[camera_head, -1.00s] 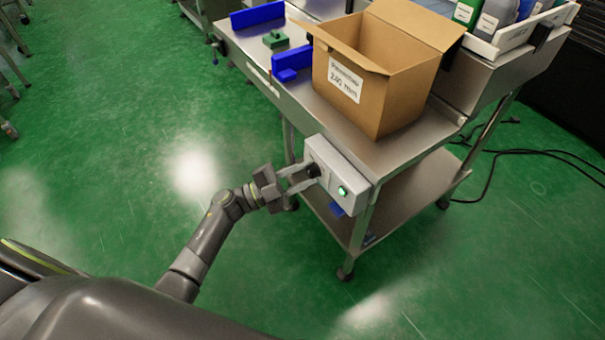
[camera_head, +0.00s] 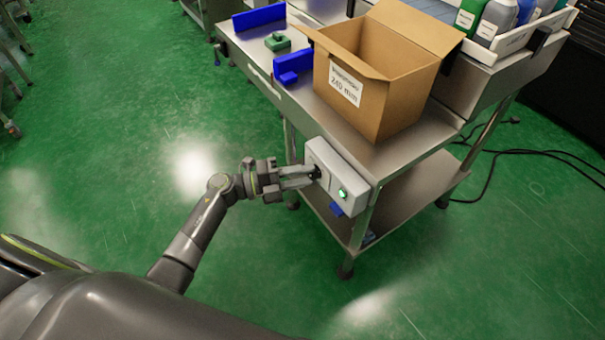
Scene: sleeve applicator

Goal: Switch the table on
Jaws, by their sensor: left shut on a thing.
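The steel table (camera_head: 400,150) stands right of centre. A light grey switch box (camera_head: 352,205) is fixed to its near side, with a lit green button or lamp (camera_head: 342,194) on its front. A dark knob (camera_head: 316,172) sits on the box's left part and is mostly hidden by the fingers. My left gripper (camera_head: 312,174) comes in from the left and is shut on the knob, its fingers turned close to level. My right gripper is not in view.
An open cardboard box (camera_head: 375,75) with a label stands on the table. Blue blocks (camera_head: 292,64) and a green part (camera_head: 277,41) lie left of it. Bottles (camera_head: 493,18) stand in a white tray at the back right. Black cables (camera_head: 500,160) lie on the green floor at right.

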